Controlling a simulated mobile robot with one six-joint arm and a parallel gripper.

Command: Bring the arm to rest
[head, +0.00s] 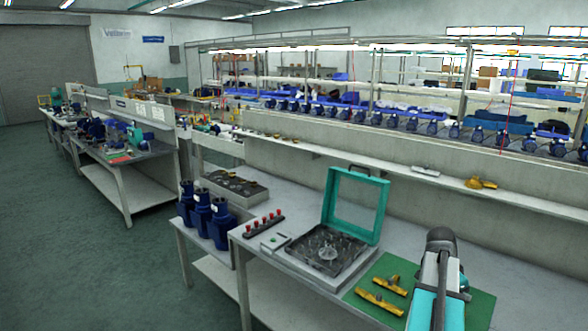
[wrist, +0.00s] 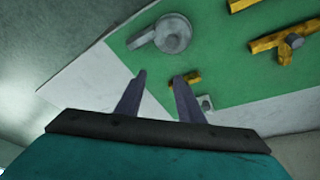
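My arm (head: 437,290), teal and grey, stands over the green mat at the lower right of the head view; I cannot make out its fingers there. In the wrist view my gripper (wrist: 158,90) has its two grey fingers apart with nothing held between them. The fingers are above the edge of the green mat (wrist: 222,60). A grey round part with a short arm (wrist: 172,34) lies on the mat beyond the fingers. A small yellow piece (wrist: 190,77) and a small grey block (wrist: 205,103) show near the right finger.
Blue pump bodies (head: 220,222) stand further left. A shelf (head: 400,172) runs behind the bench. The floor at left is clear.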

